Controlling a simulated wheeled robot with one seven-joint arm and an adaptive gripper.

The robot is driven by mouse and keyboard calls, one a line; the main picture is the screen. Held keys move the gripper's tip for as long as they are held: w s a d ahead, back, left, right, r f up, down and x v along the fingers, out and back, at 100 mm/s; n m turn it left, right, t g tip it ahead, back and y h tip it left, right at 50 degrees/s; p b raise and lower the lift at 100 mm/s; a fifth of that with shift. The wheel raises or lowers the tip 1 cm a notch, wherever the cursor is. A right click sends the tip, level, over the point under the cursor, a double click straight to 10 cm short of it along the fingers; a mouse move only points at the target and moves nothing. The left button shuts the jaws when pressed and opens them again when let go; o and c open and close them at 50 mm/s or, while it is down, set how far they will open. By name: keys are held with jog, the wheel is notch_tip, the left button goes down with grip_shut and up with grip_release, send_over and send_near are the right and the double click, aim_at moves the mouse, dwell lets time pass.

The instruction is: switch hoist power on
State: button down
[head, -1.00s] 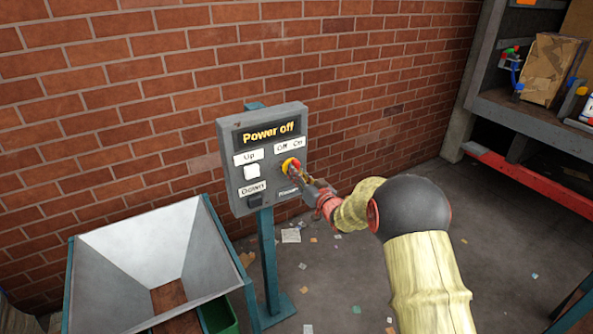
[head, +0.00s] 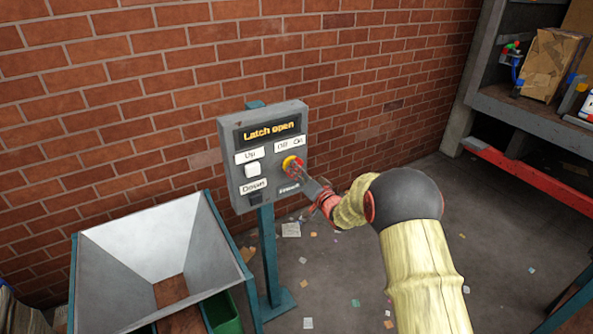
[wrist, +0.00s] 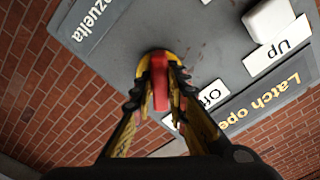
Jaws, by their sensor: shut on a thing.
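The grey control box (head: 262,190) stands on a teal post in front of the brick wall. Its display (head: 269,128) reads "Latch open". A red rotary knob on a yellow base (head: 291,165) sits below the "Off" and "On" labels; the red knob also shows in the wrist view (wrist: 159,82). My gripper (head: 300,170) reaches it from the right. In the wrist view my gripper (wrist: 160,85) has its two fingers closed on either side of the red knob. The white Up button (head: 252,170) and the dark Down button (head: 254,198) are at the left of the box.
A metal hopper (head: 120,250) with a teal frame stands at the lower left, with a green bin (head: 222,314) beside it. A shelf with a red front rail (head: 530,180) holds a cardboard box (head: 548,65) at the right. Paper scraps litter the open floor.

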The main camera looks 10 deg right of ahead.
jog(key=c, duration=1.8)
grip_release()
jog(key=shift+o, duration=0.2)
jog(key=v, duration=1.2)
